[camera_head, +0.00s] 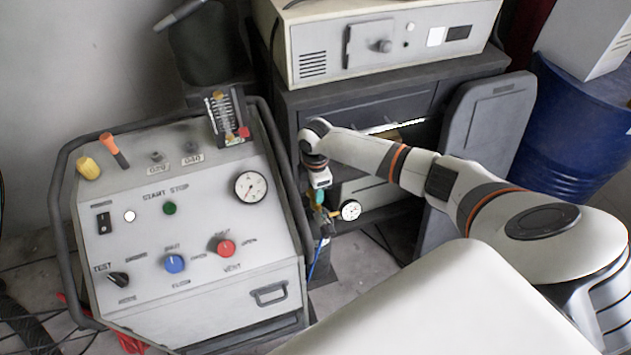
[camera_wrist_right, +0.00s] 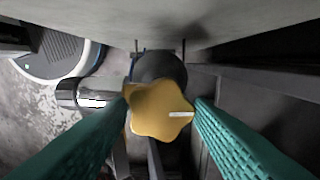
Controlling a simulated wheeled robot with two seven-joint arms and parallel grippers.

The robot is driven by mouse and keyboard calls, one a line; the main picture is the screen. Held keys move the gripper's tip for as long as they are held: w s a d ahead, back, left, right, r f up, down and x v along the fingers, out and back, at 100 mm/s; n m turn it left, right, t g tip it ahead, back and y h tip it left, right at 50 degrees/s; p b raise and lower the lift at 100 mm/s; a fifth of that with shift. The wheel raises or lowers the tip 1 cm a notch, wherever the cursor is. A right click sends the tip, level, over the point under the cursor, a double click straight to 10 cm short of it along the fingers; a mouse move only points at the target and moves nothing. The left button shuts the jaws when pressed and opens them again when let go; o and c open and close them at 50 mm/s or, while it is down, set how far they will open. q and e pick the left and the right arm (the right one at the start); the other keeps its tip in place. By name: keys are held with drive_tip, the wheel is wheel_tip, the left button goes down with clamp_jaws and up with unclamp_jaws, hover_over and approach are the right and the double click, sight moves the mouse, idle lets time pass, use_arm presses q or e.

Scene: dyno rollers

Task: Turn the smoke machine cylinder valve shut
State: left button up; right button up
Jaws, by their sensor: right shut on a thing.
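The yellow lobed valve knob (camera_wrist_right: 158,110) fills the middle of the right wrist view, with a white mark pointing right. My right gripper (camera_wrist_right: 160,102) has its two green fingers on either side of the knob, shut on it. In the head view my right gripper (camera_head: 319,198) reaches down beside the control cart, next to a small white gauge (camera_head: 350,210). The cylinder is mostly hidden below the gripper; a dark rounded part (camera_wrist_right: 160,67) shows behind the knob. My left gripper is not in view.
The control cart (camera_head: 200,200) with its bent tube rail stands close left of the gripper. A dark cabinet (camera_head: 350,98) carrying a beige machine (camera_head: 390,40) stands behind. A blue drum (camera_head: 572,130) is at right. A blue hose (camera_head: 318,258) hangs below the gripper.

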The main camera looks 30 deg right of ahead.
idle(0.4)
drive_tip(key=o, duration=1)
wheel_tip(320, 180, up, 12)
idle(0.3)
